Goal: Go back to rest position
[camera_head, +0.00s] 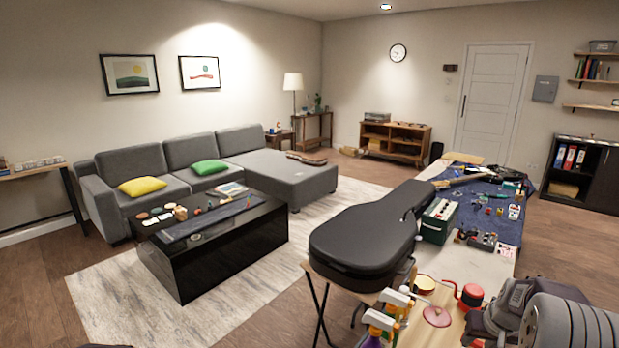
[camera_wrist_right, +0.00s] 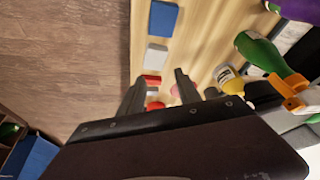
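My right arm (camera_head: 575,322) shows as grey rounded links at the lower right of the head view, over the near end of the workbench. My right gripper (camera_wrist_right: 160,75) shows in the right wrist view with its two dark fingers apart. Small red and white items lie on the wooden bench top (camera_wrist_right: 195,40) beyond and between the fingers; none looks gripped. My left gripper is not in view.
A black guitar case (camera_head: 365,245) lies at the workbench's left edge. A green bottle (camera_wrist_right: 262,52) is close to the right gripper. Wooden floor (camera_wrist_right: 60,50) is open beside the bench.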

